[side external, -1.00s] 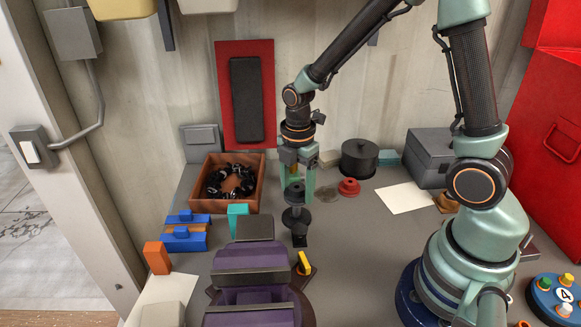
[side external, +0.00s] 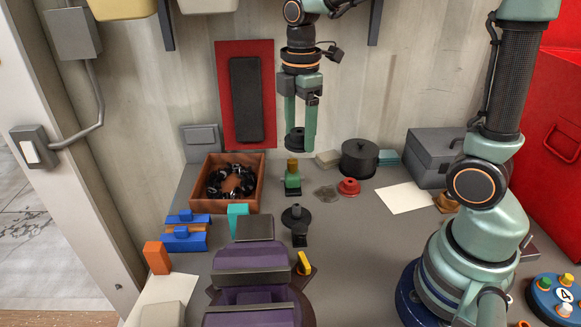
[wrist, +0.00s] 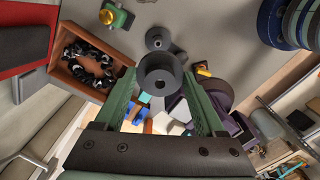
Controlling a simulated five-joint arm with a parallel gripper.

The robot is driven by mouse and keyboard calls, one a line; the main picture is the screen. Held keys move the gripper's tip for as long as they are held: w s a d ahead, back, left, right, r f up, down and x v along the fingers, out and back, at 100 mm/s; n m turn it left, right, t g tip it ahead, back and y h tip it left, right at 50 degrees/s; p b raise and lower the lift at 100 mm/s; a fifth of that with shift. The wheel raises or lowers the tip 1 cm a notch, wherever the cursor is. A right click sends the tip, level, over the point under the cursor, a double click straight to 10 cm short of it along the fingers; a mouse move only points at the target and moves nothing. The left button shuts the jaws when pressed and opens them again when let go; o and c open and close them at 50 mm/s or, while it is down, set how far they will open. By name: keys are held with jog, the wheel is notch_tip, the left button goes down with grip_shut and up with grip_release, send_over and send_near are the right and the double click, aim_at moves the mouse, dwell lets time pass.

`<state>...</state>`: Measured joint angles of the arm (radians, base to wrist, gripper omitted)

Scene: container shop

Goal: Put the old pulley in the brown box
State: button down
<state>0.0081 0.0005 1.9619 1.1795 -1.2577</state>
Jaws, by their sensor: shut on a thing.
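My gripper (side external: 296,148) is shut on the old pulley (side external: 295,137), a dark grey round piece with a hole through it, held high above the table. In the wrist view the pulley (wrist: 161,74) sits between the two green fingers. The brown box (side external: 229,206) stands on the table, below and to the left of my gripper. It is open and has several black and white pieces inside; it also shows at the left of the wrist view (wrist: 74,78). A dark stand (side external: 297,217) with a round flange and a short post is on the table below my gripper.
A small green block with a brass top (side external: 292,182) stands right of the brown box. A red knob-shaped piece (side external: 348,186) and a black lidded can (side external: 360,158) are farther right. Blue pieces (side external: 186,219) and a purple vise-like fixture (side external: 250,257) are in front.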

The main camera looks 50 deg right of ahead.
jog(key=m, duration=0.2)
jog(key=f+m, duration=0.1)
jog(key=m, duration=0.3)
jog(key=shift+s+a+f+m, duration=0.1)
jog(key=shift+s+f+m, duration=0.15)
jog(key=shift+s+m, duration=0.15)
jog(key=n, duration=0.9)
send_near(240, 189)
notch_tip(240, 189, down, 6)
jog(key=shift+w+f, duration=0.1)
jog(key=shift+f, duration=0.1)
jog(key=shift+f, duration=0.1)
grip_release()
notch_tip(240, 189, up, 12)
